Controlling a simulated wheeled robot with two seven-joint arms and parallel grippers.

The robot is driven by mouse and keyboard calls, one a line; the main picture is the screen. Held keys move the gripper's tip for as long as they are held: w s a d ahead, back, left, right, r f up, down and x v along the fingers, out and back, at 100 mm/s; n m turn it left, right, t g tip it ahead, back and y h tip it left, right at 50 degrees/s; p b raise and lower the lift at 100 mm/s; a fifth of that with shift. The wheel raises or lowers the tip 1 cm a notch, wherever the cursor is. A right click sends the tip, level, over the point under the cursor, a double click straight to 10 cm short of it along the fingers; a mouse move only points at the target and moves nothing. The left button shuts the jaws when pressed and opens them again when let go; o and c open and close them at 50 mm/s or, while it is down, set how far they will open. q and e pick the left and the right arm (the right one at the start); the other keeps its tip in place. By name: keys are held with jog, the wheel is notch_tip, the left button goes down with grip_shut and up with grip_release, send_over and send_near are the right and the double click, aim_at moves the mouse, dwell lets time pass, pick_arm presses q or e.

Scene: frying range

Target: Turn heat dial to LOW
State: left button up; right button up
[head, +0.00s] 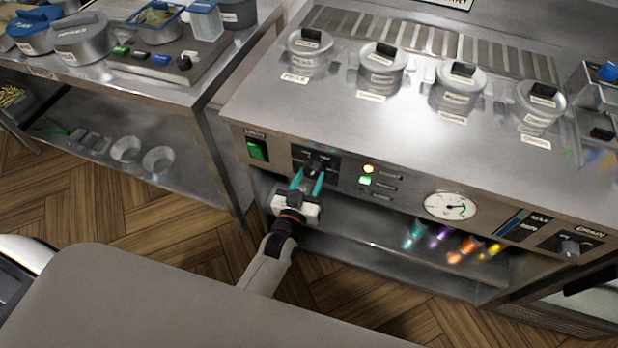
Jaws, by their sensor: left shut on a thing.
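The heat dial (318,165) is a dark knob on the front panel of the steel range, between the green power switch and the indicator lights. My left gripper (308,180) reaches up to it from below, with its teal fingers shut on the dial. The fingers partly cover the dial, and its pointer and markings are too small to read. A yellow light (368,169) and a green light (365,181) glow to the right of the dial. My right gripper is not in view.
A green switch (257,149) sits left of the dial. A round gauge (450,205) and a drain knob (569,248) are further right on the panel. Several lidded pots stand on the range top. A steel side table (190,92) with containers stands at the left.

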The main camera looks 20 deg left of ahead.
pick_arm(q)
jog(key=n, duration=0.5)
jog(key=shift+n, duration=2.4)
jog(key=o, duration=1)
jog(key=shift+c, duration=0.2)
jog(key=s+b, duration=0.1)
jog(key=s, duration=1.1)
jog(key=shift+a, duration=0.15)
